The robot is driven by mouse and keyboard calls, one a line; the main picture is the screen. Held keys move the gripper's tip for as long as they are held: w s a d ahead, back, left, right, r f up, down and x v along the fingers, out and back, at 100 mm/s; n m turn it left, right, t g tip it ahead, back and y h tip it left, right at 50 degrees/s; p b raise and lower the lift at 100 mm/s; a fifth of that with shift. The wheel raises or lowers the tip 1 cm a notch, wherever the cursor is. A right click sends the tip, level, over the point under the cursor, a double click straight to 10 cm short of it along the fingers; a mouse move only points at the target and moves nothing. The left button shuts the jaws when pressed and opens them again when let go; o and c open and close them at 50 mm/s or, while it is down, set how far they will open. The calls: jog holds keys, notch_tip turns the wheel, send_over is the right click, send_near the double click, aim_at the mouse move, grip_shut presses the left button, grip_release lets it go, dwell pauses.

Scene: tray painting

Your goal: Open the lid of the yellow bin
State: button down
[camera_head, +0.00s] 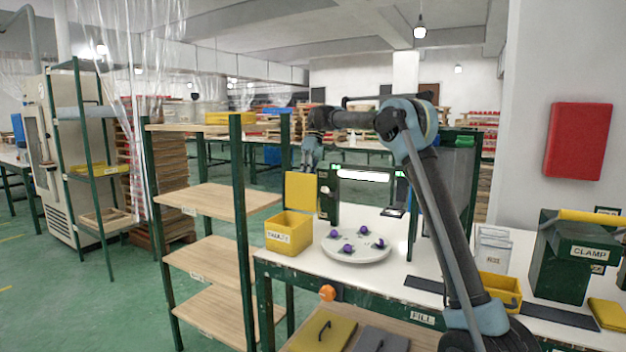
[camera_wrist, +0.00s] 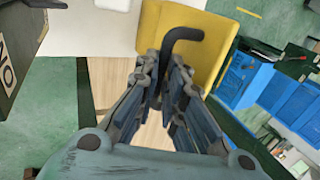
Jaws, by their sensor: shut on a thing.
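The yellow bin (camera_head: 284,240) stands at the left end of the white worktop, with a label on its front. Its yellow lid (camera_head: 300,193) stands about upright above the bin's back edge, and the bin's top looks uncovered. The lid also fills the upper middle of the wrist view (camera_wrist: 215,65). A black bent handle (camera_wrist: 185,34) sticks out from the lid. My gripper (camera_wrist: 168,80) is shut on this handle, with its fingers on either side of the handle's stem. In the head view my gripper (camera_head: 310,162) is just above the lid's top edge.
A round white plate (camera_head: 355,254) with several purple pieces lies right of the bin. A dark frame with a bright lamp (camera_head: 364,176) stands behind it. Wooden shelves (camera_head: 215,197) are close on the left. A green clamp box (camera_head: 565,260) stands far right.

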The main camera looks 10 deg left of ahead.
dwell(0.3)
jog(key=c, duration=1.7)
grip_release()
jog(key=shift+r, duration=0.1)
jog(key=shift+w+v, duration=0.2)
jog(key=shift+v, duration=5.7)
